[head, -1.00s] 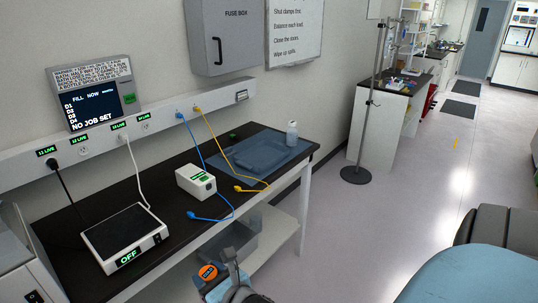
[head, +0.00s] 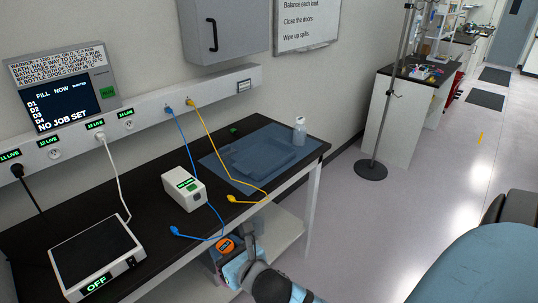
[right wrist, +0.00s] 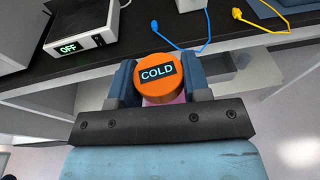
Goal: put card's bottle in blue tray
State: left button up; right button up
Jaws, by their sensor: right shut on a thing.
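A bottle with an orange cap (head: 226,246) is held in my right gripper (head: 239,262), below the front edge of the bench. In the right wrist view the cap (right wrist: 158,73) reads "COLD" and sits between the two blue-grey fingers, with a little pink showing below it; the rest of the bottle is hidden. A blue tray (head: 262,150) lies on a blue mat at the bench's far end. A clear, white-capped bottle (head: 299,132) stands at the mat's back right corner. The card on the wall screen (head: 55,73) is only partly legible. My left gripper is out of view.
Blue (head: 187,237) and yellow (head: 234,199) cable ends lie near the front edge. A lower shelf (head: 277,234) is under the bench.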

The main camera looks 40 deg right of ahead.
aim_at(260, 163)
jog(key=i+l, duration=0.15)
jog(key=l, duration=0.25)
jog(key=i+l, duration=0.15)
jog(key=l, duration=0.25)
jog(key=i+l, duration=0.15)
jog(key=l, duration=0.25)
